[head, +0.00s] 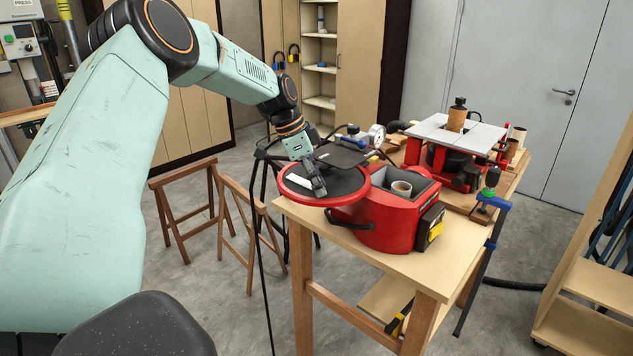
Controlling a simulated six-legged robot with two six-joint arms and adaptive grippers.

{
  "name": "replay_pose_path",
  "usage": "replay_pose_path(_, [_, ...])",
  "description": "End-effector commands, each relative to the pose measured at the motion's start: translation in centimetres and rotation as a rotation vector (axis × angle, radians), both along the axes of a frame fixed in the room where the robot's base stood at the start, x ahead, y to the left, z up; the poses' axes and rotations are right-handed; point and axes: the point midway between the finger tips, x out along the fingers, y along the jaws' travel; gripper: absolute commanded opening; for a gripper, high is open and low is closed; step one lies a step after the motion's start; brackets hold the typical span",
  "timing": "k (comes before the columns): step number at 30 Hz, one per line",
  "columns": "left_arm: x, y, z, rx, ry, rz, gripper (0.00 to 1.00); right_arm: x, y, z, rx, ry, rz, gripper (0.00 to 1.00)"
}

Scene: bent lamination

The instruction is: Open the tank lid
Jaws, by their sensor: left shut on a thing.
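The red tank (378,228) stands on the wooden workbench, with a squarish grey opening. A pale cylinder (401,187) shows inside that opening. The tank lid (345,184), a round dark disc with a red rim, lies out to the left of the opening and overhangs the bench's left edge. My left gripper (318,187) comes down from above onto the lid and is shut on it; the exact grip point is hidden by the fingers. The tank's opening is uncovered at the right. My right gripper is not in view.
A pressure gauge (377,134) and dark hoses sit behind the tank. A red machine with a grey top (447,132) stands farther back on the bench (452,264). A blue-handled clamp (489,220) hangs at the right edge. Wooden trestles (240,225) stand left on open floor.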

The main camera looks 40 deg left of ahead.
Motion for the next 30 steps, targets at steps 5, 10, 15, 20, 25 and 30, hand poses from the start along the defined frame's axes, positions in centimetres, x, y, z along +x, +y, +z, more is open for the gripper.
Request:
replay_pose_path(5, [0.1,0.0,0.3,0.002,-0.006,-0.001,0.34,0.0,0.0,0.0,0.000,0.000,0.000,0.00])
replay_pose_path(10, [0.0,0.1,0.2,0.001,-0.004,-0.001,0.48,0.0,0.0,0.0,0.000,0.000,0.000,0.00])
replay_pose_path(15, [-0.1,0.1,0.1,0.001,-0.002,0.000,0.51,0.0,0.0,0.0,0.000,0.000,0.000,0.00])
replay_pose_path(20, [-0.1,0.1,0.2,0.001,-0.002,0.000,0.51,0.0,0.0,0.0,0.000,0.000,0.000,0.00])
replay_pose_path(25, [-0.5,0.6,1.8,-0.001,-0.006,0.001,0.51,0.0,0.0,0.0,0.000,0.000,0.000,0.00])
replay_pose_path(30, [-1.4,1.5,5.1,0.000,-0.008,0.001,0.51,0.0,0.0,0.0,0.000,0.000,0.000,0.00])
